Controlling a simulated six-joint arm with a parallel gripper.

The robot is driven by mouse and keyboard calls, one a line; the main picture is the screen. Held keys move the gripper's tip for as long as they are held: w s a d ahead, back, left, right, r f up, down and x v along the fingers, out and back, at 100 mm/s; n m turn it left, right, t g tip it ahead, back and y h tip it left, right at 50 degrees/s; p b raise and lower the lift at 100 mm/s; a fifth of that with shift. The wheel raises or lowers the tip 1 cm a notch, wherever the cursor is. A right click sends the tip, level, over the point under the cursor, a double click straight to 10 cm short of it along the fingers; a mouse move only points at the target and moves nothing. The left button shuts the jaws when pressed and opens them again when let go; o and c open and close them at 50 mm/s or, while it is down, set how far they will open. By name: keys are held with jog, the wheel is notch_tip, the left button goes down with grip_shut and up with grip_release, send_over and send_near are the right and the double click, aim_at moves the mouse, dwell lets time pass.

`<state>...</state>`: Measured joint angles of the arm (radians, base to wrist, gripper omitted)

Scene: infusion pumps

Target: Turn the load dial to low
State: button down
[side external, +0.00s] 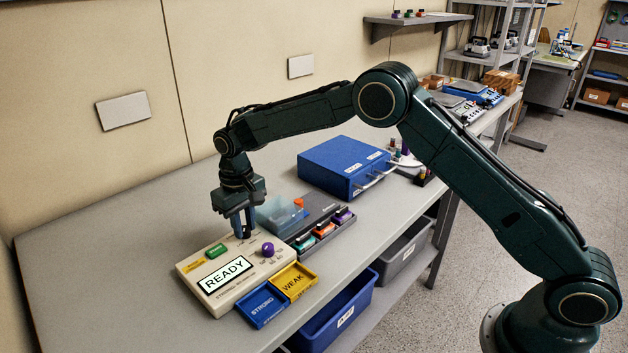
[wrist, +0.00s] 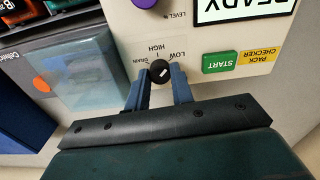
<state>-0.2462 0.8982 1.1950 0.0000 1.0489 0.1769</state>
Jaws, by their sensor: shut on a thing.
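The pack checker (side external: 222,290) is a cream box with a lit READY screen on the bench. The load dial (wrist: 160,71) is a small black knob with a white mark, near the checker's edge in the wrist view. LOW and HIGH labels and a smaller, hard-to-read word are printed beside it. The white mark lies slanted; I cannot tell for sure which label it points at. My gripper (wrist: 160,77) is shut on the dial, one blue finger on each side. In the side view my gripper (side external: 244,230) reaches down to the checker's back edge and largely hides the dial.
A purple knob (side external: 267,249) and a green START button (wrist: 221,62) are on the same panel. Blue STRONG (side external: 262,304) and yellow WEAK (side external: 294,281) trays sit in front. The bench's left side is clear.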

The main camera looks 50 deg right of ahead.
aim_at(244, 228)
jog(key=shift+m, duration=1.5)
jog(key=c, duration=1.2)
grip_release()
notch_tip(244, 228, up, 14)
